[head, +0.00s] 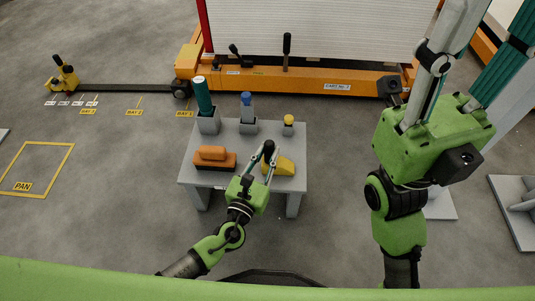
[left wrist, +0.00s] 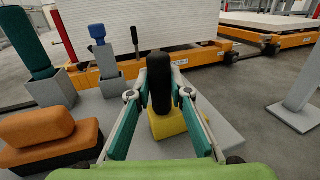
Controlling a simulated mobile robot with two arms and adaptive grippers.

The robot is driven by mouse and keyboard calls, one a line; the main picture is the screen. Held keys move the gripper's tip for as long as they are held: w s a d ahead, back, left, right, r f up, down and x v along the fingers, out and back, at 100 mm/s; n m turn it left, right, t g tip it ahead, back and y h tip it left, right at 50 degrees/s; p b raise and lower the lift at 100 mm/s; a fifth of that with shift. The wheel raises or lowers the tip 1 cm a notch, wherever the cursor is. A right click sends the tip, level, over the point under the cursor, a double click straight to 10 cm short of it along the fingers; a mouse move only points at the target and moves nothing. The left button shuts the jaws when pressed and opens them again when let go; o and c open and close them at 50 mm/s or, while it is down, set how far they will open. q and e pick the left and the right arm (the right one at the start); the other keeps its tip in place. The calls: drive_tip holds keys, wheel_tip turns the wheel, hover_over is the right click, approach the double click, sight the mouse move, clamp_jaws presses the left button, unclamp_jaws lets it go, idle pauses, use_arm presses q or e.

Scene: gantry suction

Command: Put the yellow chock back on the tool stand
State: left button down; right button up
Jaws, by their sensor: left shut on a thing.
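The yellow chock (head: 281,166) is a wedge with a thick black upright handle. It is over the front right part of the grey tool stand (head: 235,180); I cannot tell whether it touches the top. My left gripper (head: 268,150) is shut on the black handle. In the left wrist view the handle (left wrist: 160,80) stands between the two fingers, and the yellow body (left wrist: 167,124) shows below, partly hidden. My right gripper (head: 472,60) is held high at the right, its fingers wide apart and their tips partly out of frame.
On the stand are an orange-and-brown block (head: 213,158), a teal-handled tool (head: 203,95), a blue-topped tool (head: 246,105) and a small yellow-topped post (head: 288,122). Behind stands an orange cart (head: 310,82) with white panels. Clear floor lies left, with a yellow PAN outline (head: 70,163).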

use_arm(q)
drive_tip(key=c, duration=2.3)
unclamp_jaws()
drive_tip(key=shift+f, duration=0.15)
drive_tip(key=o, duration=0.5)
drive_tip(key=shift+c, duration=0.2)
